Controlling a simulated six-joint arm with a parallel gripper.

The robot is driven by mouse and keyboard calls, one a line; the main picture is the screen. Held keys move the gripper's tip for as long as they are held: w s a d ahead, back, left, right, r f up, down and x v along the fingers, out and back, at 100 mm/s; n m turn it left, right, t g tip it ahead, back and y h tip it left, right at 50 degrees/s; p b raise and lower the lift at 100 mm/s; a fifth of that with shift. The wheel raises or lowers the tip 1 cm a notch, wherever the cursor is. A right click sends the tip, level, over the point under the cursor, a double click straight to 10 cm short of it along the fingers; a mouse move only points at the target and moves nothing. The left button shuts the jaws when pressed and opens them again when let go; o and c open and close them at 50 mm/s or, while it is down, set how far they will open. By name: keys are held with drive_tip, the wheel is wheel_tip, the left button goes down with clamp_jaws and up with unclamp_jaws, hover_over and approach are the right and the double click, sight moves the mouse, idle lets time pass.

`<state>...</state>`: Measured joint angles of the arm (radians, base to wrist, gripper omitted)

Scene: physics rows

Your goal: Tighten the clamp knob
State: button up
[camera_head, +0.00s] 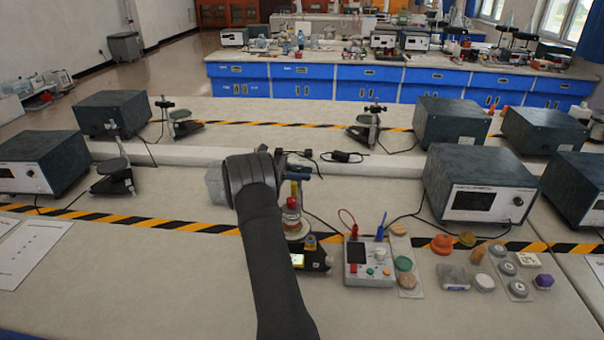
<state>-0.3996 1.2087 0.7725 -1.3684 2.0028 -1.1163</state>
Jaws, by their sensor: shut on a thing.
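My arm reaches up the middle of the picture, and its wrist covers most of my gripper (281,164). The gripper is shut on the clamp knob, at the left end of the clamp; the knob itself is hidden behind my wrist. The clamp (301,172) shows as a blue part just right of my wrist, above the bench. Below it a small flask (291,217) with red in it stands upright over a round pale base. A black device (314,257) with a lit display sits at the foot, partly behind my forearm.
A white meter box (369,263) with red and blue leads stands right of my arm. Several small stoppers and trays lie farther right, near an orange one (442,244). A dark instrument (478,190) stands behind them. The bench left of my arm is mostly clear.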

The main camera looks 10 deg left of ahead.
idle(0.3)
drive_tip(key=o, duration=0.7)
drive_tip(key=shift+r, duration=0.1)
drive_tip(key=s+d+r, duration=0.1)
drive_tip(key=d+r, duration=0.2)
drive_tip(key=s+d+r, duration=0.2)
drive_tip(key=d+r, duration=0.2)
drive_tip(key=s+d+r, duration=0.1)
drive_tip(key=d+r, duration=0.2)
drive_tip(key=r, duration=0.1)
drive_tip(key=shift+s+d, duration=0.35)
drive_tip(key=shift+s, duration=0.05)
